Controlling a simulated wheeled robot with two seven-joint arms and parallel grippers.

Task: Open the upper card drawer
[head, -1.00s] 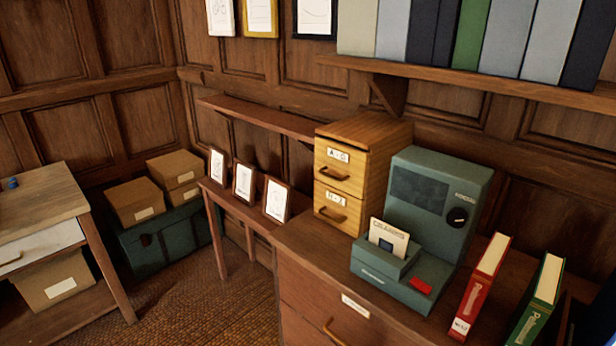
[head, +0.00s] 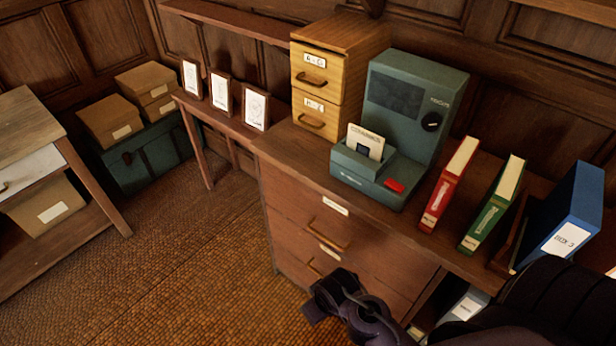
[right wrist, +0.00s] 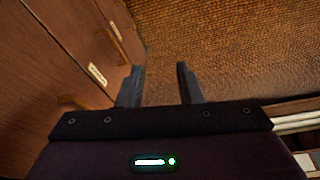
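The small yellow wooden card cabinet (head: 345,48) stands on the brown desk. Its upper card drawer (head: 314,72), labelled "A-G" or similar, is flush with the cabinet and has a curved handle (head: 312,83). The lower card drawer (head: 315,113) is also shut. My right gripper (head: 318,299) is low in front of the desk drawers, well below and apart from the card cabinet. The right wrist view shows its two fingers (right wrist: 160,86) spread with nothing between them. My left gripper is not in view.
A teal machine (head: 415,110) with a card in its tray stands right of the cabinet. Red (head: 449,185), green (head: 492,203) and blue (head: 562,218) binders stand farther right. Framed pictures (head: 222,92) stand on a side table at left. The woven floor (head: 190,260) before the desk is clear.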

